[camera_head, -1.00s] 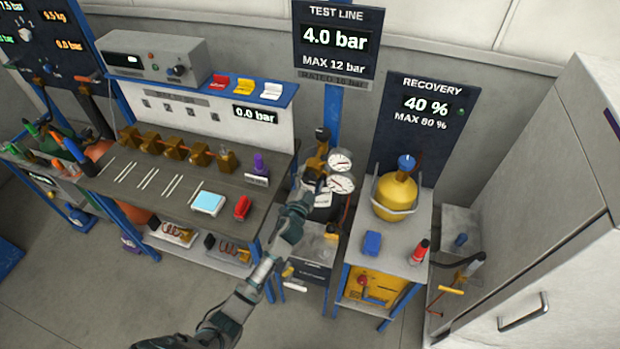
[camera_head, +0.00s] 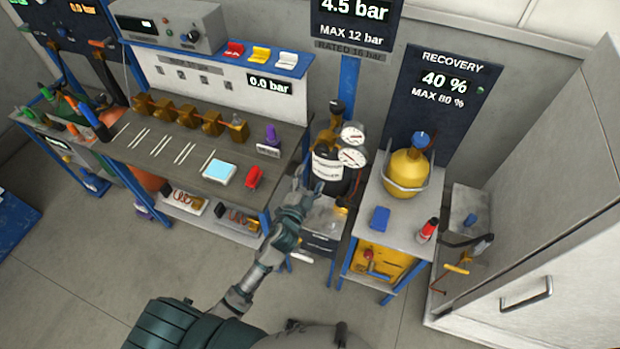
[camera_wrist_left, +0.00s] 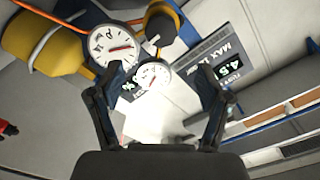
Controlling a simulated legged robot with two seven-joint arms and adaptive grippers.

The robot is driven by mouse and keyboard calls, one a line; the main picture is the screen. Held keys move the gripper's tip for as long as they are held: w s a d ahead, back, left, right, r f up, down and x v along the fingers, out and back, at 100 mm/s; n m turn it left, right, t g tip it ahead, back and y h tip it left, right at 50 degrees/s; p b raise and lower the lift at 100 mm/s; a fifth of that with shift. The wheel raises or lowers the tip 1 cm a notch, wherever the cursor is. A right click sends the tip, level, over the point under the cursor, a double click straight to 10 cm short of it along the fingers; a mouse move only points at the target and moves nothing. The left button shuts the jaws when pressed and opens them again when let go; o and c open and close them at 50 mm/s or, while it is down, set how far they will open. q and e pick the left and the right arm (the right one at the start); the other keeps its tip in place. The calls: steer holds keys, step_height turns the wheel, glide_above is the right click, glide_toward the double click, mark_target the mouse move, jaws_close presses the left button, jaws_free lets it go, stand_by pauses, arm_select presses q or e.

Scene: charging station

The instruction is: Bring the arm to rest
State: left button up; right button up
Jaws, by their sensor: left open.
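My left arm comes in from the lower left in the head view. Its gripper (camera_head: 306,194) is in front of the regulator stand, just below and in front of the two round gauges (camera_head: 352,146). The left wrist view shows its two fingers (camera_wrist_left: 160,90) spread apart with nothing between them. Beyond them are a larger gauge (camera_wrist_left: 112,46), a smaller gauge and a yellow-and-black knob (camera_wrist_left: 160,22). The fingers appear apart from the gauges. My right gripper is not in view.
The workbench (camera_head: 150,150) with brass valves, a light-blue-screened device (camera_head: 219,173) and a red item (camera_head: 254,177) is at left. A stand with a yellow cylinder (camera_head: 408,172) is at right. A grey cabinet (camera_head: 560,180) stands far right. Open floor lies in front.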

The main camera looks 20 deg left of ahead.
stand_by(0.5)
arm_select(q)
steer(key=s+a+f+n+g+y, duration=0.1)
steer(key=s+a+f+n+g, duration=0.2)
steer(key=s+f, duration=0.35)
steer(key=s+a+f+n+g+y, duration=0.1)
steer(key=s+f+n+g, duration=0.2)
steer(key=s+f+g, duration=0.35)
steer(key=s+d+f+n+g+h, duration=0.1)
steer(key=s+g, duration=0.2)
steer(key=s, duration=0.6)
steer(key=s+d+f+g+h, duration=0.1)
steer(key=s+f+g, duration=0.1)
steer(key=s, duration=0.8)
step_height(320, 180, down, 28)
steer(key=s+g+b, duration=0.1)
steer(key=b, duration=0.1)
steer(key=s+a+f, duration=0.1)
steer(key=s+f, duration=0.7)
steer(key=s+a+f+g+b, duration=0.1)
steer(key=s+a+f, duration=0.1)
steer(key=s+f, duration=0.7)
steer(key=shift+s+a+y, duration=0.3)
steer(key=shift+g, duration=0.25)
